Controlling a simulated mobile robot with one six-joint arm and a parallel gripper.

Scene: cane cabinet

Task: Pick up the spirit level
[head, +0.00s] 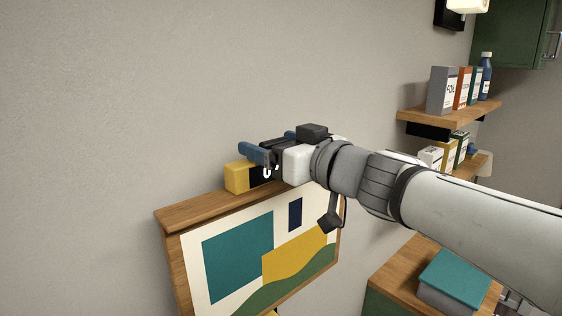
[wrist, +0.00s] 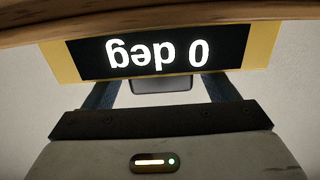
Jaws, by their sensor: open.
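In the wrist view the spirit level (wrist: 262,45) shows a black display reading "0 deg", upside down. My gripper (head: 266,145) is open, its blue fingers apart, right at the level; its body hides part of the level in the head view. In the wrist view my gripper (wrist: 160,84) has its two fingers reaching the level's lower edge in the picture, with the tips hidden. I cannot tell whether they touch it.
At right, a wall shelf (head: 470,109) holds several boxes and a blue bottle (head: 485,75). Below, a teal-topped box (head: 455,277) stands on a wooden counter. The wall area at left is clear.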

